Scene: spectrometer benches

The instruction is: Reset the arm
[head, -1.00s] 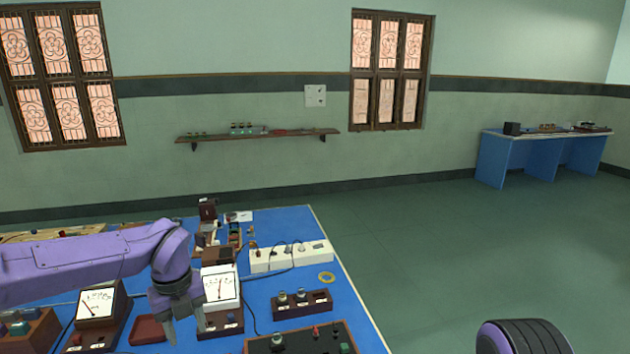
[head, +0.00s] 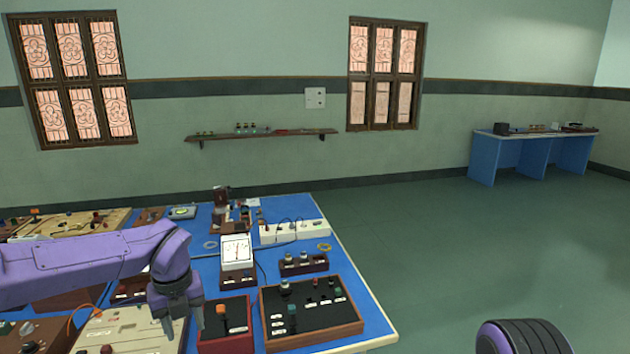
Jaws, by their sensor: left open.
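My left gripper (head: 183,326) is in the head view at the lower left, with its purple arm coming in from the left edge. Its fingers point down and are apart, with nothing seen between them. It shows in front of a pale panel board (head: 125,334) and left of a dark red box with an orange knob (head: 225,325). I cannot tell its height above the table. A dark purple ribbed part of mine (head: 522,338) shows at the lower right; my right gripper is not seen.
The blue table (head: 350,265) carries a white-faced meter (head: 236,252), a black control box (head: 310,310), a white power strip (head: 295,232) and a yellow ring (head: 324,247). Open green floor (head: 450,255) lies to the right. Another blue bench (head: 485,160) stands far right.

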